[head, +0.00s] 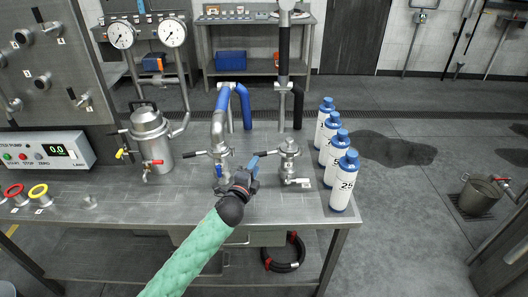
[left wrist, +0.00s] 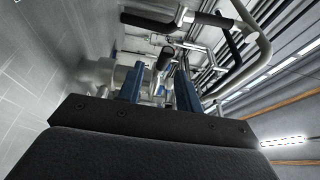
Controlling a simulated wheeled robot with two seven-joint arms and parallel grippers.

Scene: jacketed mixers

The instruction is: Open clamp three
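Two steel mixers stand on the bench, the left one (head: 219,140) under a blue pipe and the right one (head: 290,158) under a black pipe. Each has a clamp with a dark lever pointing left: the left clamp lever (head: 194,153) and the right clamp lever (head: 262,154). I cannot read which clamp is number three. My left gripper (head: 254,164) is close to the right clamp lever's end. In the left wrist view its blue fingers (left wrist: 158,88) stand apart, with a dark handle end (left wrist: 165,57) seen between and beyond them. Contact cannot be told. My right gripper is not in view.
Several numbered white bottles (head: 344,180) with blue caps line the bench's right edge. The front middle of the bench (head: 120,185) is mostly clear.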

